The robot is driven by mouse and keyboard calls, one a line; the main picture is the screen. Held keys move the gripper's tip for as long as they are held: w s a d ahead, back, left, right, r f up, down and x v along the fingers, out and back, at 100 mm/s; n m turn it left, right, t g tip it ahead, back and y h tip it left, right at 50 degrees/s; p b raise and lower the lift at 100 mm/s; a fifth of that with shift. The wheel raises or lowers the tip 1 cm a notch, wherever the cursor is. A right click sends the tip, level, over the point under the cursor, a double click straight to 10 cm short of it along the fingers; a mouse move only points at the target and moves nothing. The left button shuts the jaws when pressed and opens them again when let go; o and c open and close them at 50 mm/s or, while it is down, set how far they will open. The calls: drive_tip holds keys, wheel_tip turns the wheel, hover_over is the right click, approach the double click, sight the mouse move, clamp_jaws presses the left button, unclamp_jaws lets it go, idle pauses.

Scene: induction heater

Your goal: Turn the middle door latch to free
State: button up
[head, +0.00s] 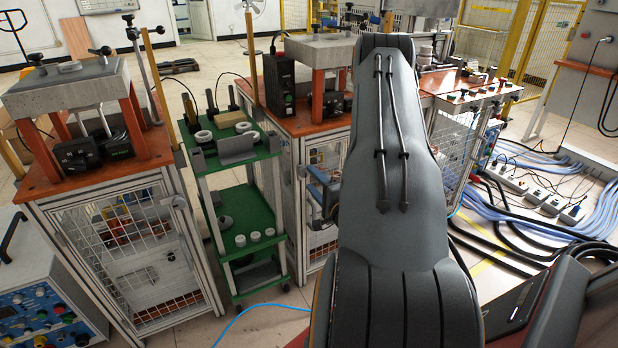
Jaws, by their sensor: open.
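The middle cabinet's mesh door (317,240) shows only in part, left of my arm. My big grey arm covers the right part of this door, and I cannot make out its latch.
A green trolley (238,205) with rings and blocks stands left of the middle cabinet. The left cabinet (130,255) stands beyond it. A right cabinet (455,140) is partly behind my arm. Cables and power strips (535,195) cover the floor at right.

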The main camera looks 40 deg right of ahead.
drive_tip(key=shift+v, duration=2)
